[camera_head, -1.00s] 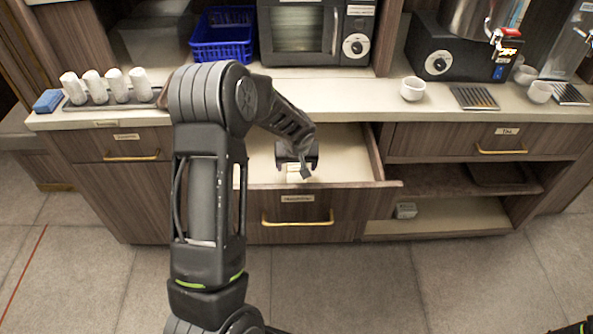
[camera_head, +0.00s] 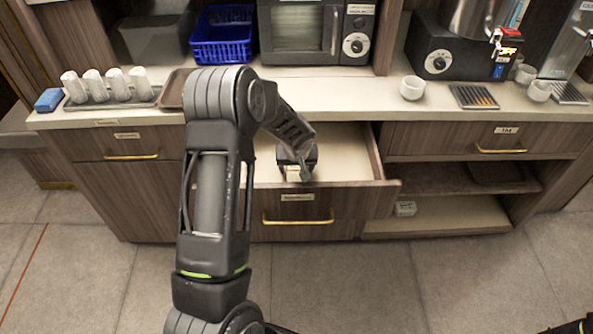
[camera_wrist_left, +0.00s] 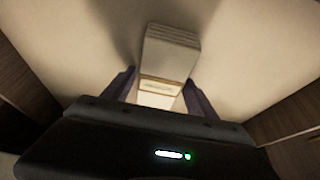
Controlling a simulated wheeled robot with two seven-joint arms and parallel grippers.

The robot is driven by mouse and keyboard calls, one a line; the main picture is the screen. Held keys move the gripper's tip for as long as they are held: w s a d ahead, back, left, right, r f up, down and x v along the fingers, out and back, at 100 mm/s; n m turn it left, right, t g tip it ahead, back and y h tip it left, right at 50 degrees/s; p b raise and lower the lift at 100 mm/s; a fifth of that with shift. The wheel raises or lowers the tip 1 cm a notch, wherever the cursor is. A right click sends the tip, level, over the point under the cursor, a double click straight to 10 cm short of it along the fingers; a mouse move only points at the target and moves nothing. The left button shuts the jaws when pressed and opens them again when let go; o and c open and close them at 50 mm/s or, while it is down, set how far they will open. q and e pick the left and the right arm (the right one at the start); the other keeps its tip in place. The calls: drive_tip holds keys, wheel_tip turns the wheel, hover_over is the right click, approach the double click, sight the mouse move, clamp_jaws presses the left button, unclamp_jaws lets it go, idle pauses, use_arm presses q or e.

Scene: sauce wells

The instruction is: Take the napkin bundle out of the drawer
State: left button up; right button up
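The napkin bundle (camera_wrist_left: 170,52) is a pale, layered block with a lighter band, lying on the floor of the open drawer (camera_head: 345,155). In the head view only a small pale part of it (camera_head: 293,175) shows below my left gripper (camera_head: 297,168). My left gripper reaches down into the drawer from above. In the left wrist view its two dark fingers (camera_wrist_left: 160,92) stand apart, one on each side of the bundle's near end. Narrow gaps seem to remain beside it; contact is hard to tell.
The drawer's front panel (camera_head: 345,205) and side walls surround the gripper. The counter (camera_head: 350,88) above holds a microwave (camera_head: 300,30), white cups (camera_head: 412,87), a tray of white rolls (camera_head: 110,98) and a blue basket (camera_head: 222,35). An open shelf (camera_head: 450,215) lies right of the drawer.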

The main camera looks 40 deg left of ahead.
sight(296, 167)
use_arm(q)
drive_tip(key=c, duration=1.2)
drive_tip(key=shift+o, duration=0.2)
drive_tip(key=shift+r, duration=0.1)
wheel_tip(296, 167, up, 10)
drive_tip(key=shift+f+b, duration=0.1)
drive_tip(key=shift+b, duration=0.35)
